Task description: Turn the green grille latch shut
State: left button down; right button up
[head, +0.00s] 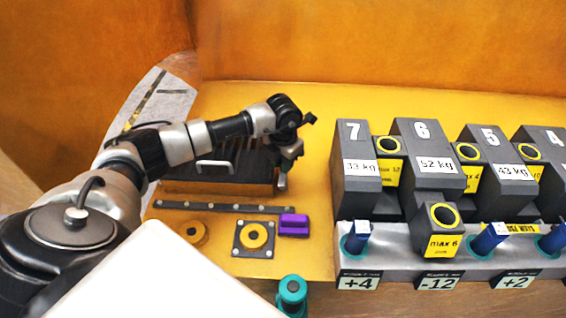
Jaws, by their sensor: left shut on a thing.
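The dark slatted grille (225,160) with a pale handle lies on the yellow surface left of centre. My left gripper (287,160) points down at the grille's right end and is shut on the green latch (282,182). My right gripper is not in view.
Grey numbered castings (420,150) stand in a row on the right, above blue pegs (356,238). A purple block (294,225), a yellow ring on a square plate (254,236) and a teal knob (292,290) are in front of the grille.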

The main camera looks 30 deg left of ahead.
pick_arm(q)
jog(key=shift+f+m+b, duration=0.2)
jog(key=shift+m+b, duration=0.3)
jog(key=shift+b, duration=0.15)
jog(key=m+b, duration=0.6)
jog(key=shift+m+b, duration=0.95)
jog(key=shift+m, duration=0.05)
jog(key=m+b, duration=0.3)
jog(key=m, duration=0.1)
jog(key=shift+m, duration=0.3)
jog(key=shift+r+m+b, duration=0.15)
jog(key=shift+m+b, duration=1.2)
jog(key=shift+m, duration=0.45)
jog(key=c, duration=1)
grip_release()
